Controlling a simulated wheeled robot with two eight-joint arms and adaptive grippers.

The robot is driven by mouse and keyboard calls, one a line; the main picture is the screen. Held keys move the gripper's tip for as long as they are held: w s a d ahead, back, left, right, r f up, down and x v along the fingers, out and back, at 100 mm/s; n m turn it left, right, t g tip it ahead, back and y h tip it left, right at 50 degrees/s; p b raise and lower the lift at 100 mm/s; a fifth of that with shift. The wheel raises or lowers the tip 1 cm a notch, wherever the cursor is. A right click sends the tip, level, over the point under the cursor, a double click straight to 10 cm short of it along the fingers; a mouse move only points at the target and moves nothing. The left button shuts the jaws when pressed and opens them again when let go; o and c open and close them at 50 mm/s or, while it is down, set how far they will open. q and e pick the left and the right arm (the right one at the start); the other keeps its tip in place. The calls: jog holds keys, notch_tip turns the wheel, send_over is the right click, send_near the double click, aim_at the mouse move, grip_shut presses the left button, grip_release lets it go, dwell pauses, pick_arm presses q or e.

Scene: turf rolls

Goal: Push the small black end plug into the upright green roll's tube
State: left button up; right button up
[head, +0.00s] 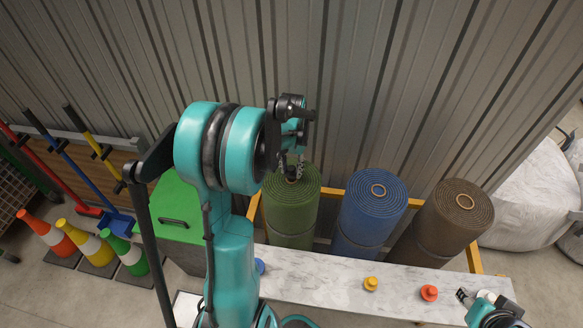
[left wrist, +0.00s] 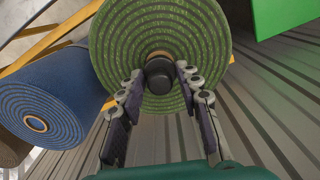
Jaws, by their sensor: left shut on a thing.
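The green roll (head: 291,210) stands upright at the left of three rolls, its spiral top facing up. My left gripper (head: 290,166) is above its centre, pointing down, and is shut on the small black end plug (left wrist: 159,76). In the left wrist view the plug is between the fingertips (left wrist: 160,78), over the middle of the green roll (left wrist: 118,38). A brown edge of the tube (left wrist: 158,54) shows beside the plug. I cannot tell how deep the plug is in the tube. My right gripper (head: 475,297) is at the lower right, away from the rolls; its jaw opening is unclear.
A blue roll (head: 370,208) and a brown roll (head: 446,222) stand to the right within a yellow frame (head: 473,258). A pale bench (head: 325,285) in front bears yellow (head: 371,283) and orange (head: 429,292) plugs. A green-topped box (head: 174,208) and cones stand left. A ribbed wall is behind.

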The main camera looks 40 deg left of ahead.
aim_at(292, 168)
pick_arm(q)
jog(key=shift+f+b, duration=0.85)
jog(key=shift+f, duration=0.25)
jog(key=o, duration=1.2)
notch_tip(292, 168, up, 12)
jog(key=shift+r, duration=0.1)
jog(key=s+d+f+m+t+b, duration=0.1)
jog(key=s+d+t, duration=0.1)
jog(key=d, duration=0.5)
jog(key=s+d+f+m+t+b, duration=0.1)
jog(key=s+d+f+t+b, duration=0.1)
jog(key=s+d, duration=0.3)
jog(key=s+d+f+m+t+b, duration=0.1)
jog(key=s+d+f+t, duration=0.1)
jog(key=d, duration=0.7)
jog(key=shift+s+d+f+t, duration=0.2)
jog(key=shift+s+t, duration=0.4)
jog(key=shift+s, duration=0.55)
